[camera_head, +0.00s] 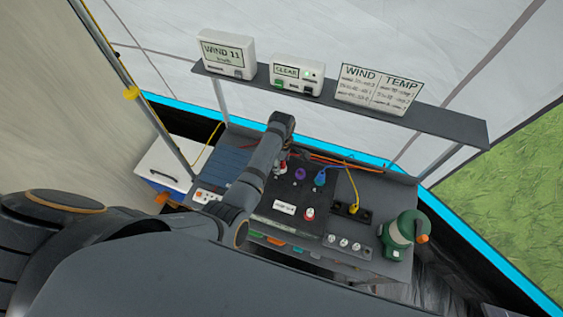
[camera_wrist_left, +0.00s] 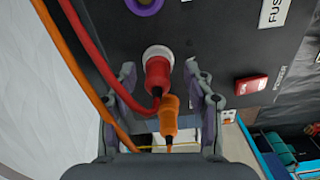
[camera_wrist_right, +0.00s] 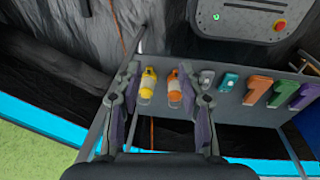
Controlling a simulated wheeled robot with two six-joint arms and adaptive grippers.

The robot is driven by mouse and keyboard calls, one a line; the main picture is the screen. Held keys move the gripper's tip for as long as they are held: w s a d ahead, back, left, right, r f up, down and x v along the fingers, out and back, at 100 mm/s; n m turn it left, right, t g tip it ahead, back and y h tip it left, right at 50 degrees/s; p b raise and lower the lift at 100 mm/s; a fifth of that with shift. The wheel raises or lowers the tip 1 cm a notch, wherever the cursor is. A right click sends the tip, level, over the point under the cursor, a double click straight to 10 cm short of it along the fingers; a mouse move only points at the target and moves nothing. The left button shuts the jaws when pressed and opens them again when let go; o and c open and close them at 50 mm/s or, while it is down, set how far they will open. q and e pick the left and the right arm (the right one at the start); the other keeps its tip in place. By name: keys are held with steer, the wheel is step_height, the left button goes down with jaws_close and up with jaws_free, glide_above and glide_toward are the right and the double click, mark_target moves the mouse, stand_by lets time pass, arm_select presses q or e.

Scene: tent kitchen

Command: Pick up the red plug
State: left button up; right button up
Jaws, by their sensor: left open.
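The red plug (camera_wrist_left: 157,73) sits at a white ring-shaped socket (camera_wrist_left: 158,52) on a dark panel in the left wrist view, with a red cable running from it. My left gripper (camera_wrist_left: 160,72) is open, with one finger on each side of the red plug and visible gaps. An orange plug (camera_wrist_left: 169,115) with an orange cable lies between the fingers, closer to my palm. In the head view my left gripper (camera_head: 280,160) is over the panel, partly hidden by my arm. My right gripper (camera_wrist_right: 158,75) is open and appears empty, seen only in the right wrist view.
Purple (camera_head: 300,174) and blue (camera_head: 320,178) connectors stand right of my left gripper. A red switch (camera_wrist_left: 251,85) is on the panel. A green canister (camera_head: 398,238) stands at the right. A shelf (camera_head: 340,98) runs behind. Yellow (camera_wrist_right: 148,84) and orange (camera_wrist_right: 174,88) items face my right gripper.

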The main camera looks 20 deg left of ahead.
arm_select(q)
steer(key=shift+w+f, duration=0.1)
steer(key=shift+w, duration=0.05)
jaws_close()
arm_select(e)
steer(key=shift+s+f, duration=0.1)
steer(key=shift+s, duration=0.35)
